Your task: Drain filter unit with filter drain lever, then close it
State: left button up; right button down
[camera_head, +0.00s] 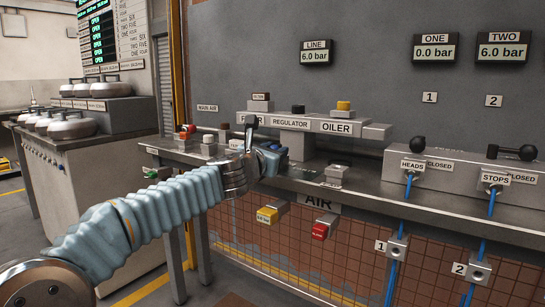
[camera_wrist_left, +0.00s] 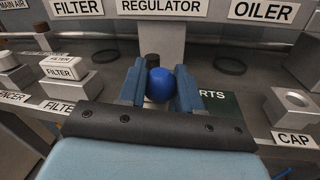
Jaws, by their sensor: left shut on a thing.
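My left gripper (camera_head: 271,157) reaches in from the left to the front of the bench, below the regulator. In the left wrist view, its two blue fingers (camera_wrist_left: 159,88) are shut on a round blue knob (camera_wrist_left: 160,85). I cannot tell whether this knob belongs to the filter drain lever. The filter unit's label (camera_wrist_left: 75,7) shows at the top left of the wrist view. In the head view, a dark upright piece (camera_head: 251,123) covers part of that label, and the gripper hides the area below. My right gripper is not in view.
The regulator (camera_head: 290,123) and oiler (camera_head: 337,127) stand right of the filter. A cap block (camera_wrist_left: 293,108) stands to the right. The line gauge (camera_head: 316,52) reads 6.0 bar. Yellow (camera_head: 267,215) and red (camera_head: 320,231) buttons sit below the bench edge.

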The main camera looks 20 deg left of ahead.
pick_arm(q)
jog(key=y, duration=0.1)
jog(key=d+n+y+b, duration=0.1)
jog(key=shift+f+n+y+b, duration=0.2)
jog(key=shift+n+y+b, duration=0.1)
jog(key=shift+d+n+y, duration=0.25)
jog(key=shift+n+y, duration=0.25)
jog(key=shift+y, duration=0.3)
jog(key=n+y, duration=0.1)
jog(key=y, duration=0.1)
jog(key=shift+w+d+r+n+y, duration=0.2)
jog(key=shift+d+n+y, duration=0.15)
jog(key=shift+n+y, duration=0.05)
jog(key=y, duration=0.1)
jog(key=n+g+y+p, duration=0.1)
jog(key=n+y, duration=0.1)
jog(key=shift+w+d+r+y, duration=0.15)
jog(key=shift+w+d+y, duration=0.15)
jog(key=shift+d, duration=0.1)
jog(key=shift+w+d+n+g+y+p, duration=0.15)
jog(key=shift+n+g+y+p, duration=0.35)
jog(key=shift+n+y+p, duration=0.2)
jog(key=shift+w+d+n+g+y+p, duration=0.1)
jog(key=shift+n+g+y+p, duration=0.45)
jog(key=shift+y, duration=0.25)
jog(key=o, duration=1)
